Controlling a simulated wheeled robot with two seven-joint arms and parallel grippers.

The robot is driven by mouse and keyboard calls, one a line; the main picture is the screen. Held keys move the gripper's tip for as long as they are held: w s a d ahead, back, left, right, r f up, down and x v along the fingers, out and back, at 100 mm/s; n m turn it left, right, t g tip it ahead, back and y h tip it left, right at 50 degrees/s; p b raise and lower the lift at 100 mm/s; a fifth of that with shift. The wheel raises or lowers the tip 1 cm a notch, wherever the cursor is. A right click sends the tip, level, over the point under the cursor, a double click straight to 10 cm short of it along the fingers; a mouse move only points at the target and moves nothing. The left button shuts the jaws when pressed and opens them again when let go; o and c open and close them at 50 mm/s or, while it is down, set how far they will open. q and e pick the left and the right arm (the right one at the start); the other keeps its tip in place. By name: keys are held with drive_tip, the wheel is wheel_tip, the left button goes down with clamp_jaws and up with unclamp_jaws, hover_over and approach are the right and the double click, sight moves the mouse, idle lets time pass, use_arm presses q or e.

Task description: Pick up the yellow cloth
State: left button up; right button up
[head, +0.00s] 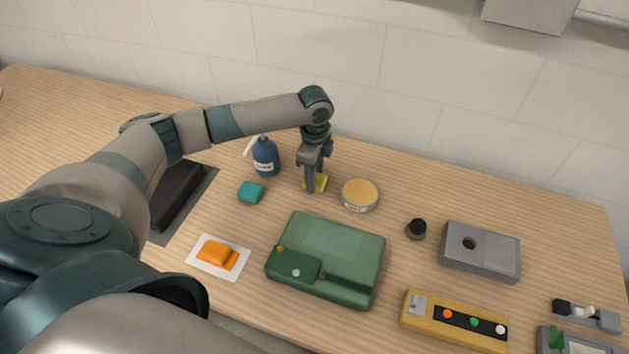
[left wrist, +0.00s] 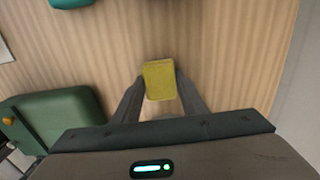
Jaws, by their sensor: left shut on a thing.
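The yellow cloth (head: 320,182) is a small folded pad at the back middle of the wooden table. My left gripper (head: 314,187) comes down on it from above, and its fingers hide part of the cloth in the head view. In the left wrist view the cloth (left wrist: 159,80) sits between the two fingertips of the left gripper (left wrist: 160,88), which are shut on it. I cannot tell whether the cloth is touching the table or just above it. My right gripper is not in view.
A round tin (head: 360,195) stands close right of the cloth. A blue bottle (head: 265,157) and a teal block (head: 250,192) are to its left. A green case (head: 335,250) lies in front. An orange item (head: 215,253) lies on a white card. A grey box (head: 482,262) is further right.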

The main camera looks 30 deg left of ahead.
use_arm(q)
drive_tip(key=shift+r, duration=0.1)
drive_tip(key=shift+r+b, duration=0.35)
drive_tip(key=shift+r, duration=0.1)
wheel_tip(320, 180, up, 2)
drive_tip(key=shift+w+r+b, duration=0.1)
drive_tip(key=shift+r+b, duration=0.05)
drive_tip(key=shift+b, duration=0.4)
drive_tip(key=w+d+r+b, duration=0.1)
drive_tip(key=d+r+b, duration=0.2)
drive_tip(key=d+r, duration=0.4)
drive_tip(key=d, duration=0.4)
drive_tip(key=shift+w+d+r, duration=0.25)
drive_tip(key=shift+d+r, duration=0.05)
drive_tip(key=o, duration=0.5)
drive_tip(key=c, duration=0.4)
